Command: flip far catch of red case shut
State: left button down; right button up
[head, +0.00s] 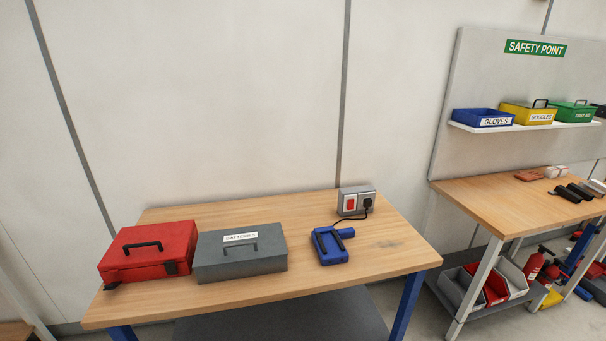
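The red case (148,250) stands at the left end of the wooden workbench, its lid down and a black handle (142,246) on top. A dark catch (171,268) shows at the right of its front face. Another dark piece (111,286) sticks out low at the front left corner; it looks like a catch hanging outward, but it is too small to be sure. Neither of my grippers is in view, and nothing touches the case from my side.
A grey batteries case (240,262) stands close at the red case's right. Farther right are a blue tool (330,246) and a socket box (355,202) with a plug. The bench (385,255) is clear at its right end. A second bench (470,200) stands at right.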

aim_at(114, 285)
jog(key=u, duration=1.5)
